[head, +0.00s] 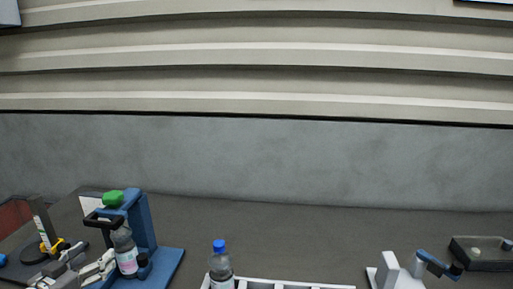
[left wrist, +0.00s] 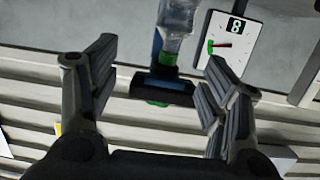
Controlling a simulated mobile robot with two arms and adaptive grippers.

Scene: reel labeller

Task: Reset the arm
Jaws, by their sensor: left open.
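My left gripper (head: 85,272) is at the lower left of the head view, just left of a clear bottle (head: 125,252) with a pink-and-white label. The bottle sits in a blue stand (head: 143,222) with a black arm and a green knob (head: 113,198) on top. In the left wrist view the left gripper (left wrist: 160,52) is open, with its two fingers wide apart and nothing between the tips. Beyond them the bottle (left wrist: 180,35) appears upside down, with a green part and a dark holder below it. My right gripper is not in view.
A blue-capped bottle (head: 220,265) stands by a white compartment tray (head: 285,284) at the front. A white device with a blue lever (head: 405,268) and a dark tray (head: 482,253) are at right. A dark round device (head: 38,245) is at far left. The table's back middle is clear.

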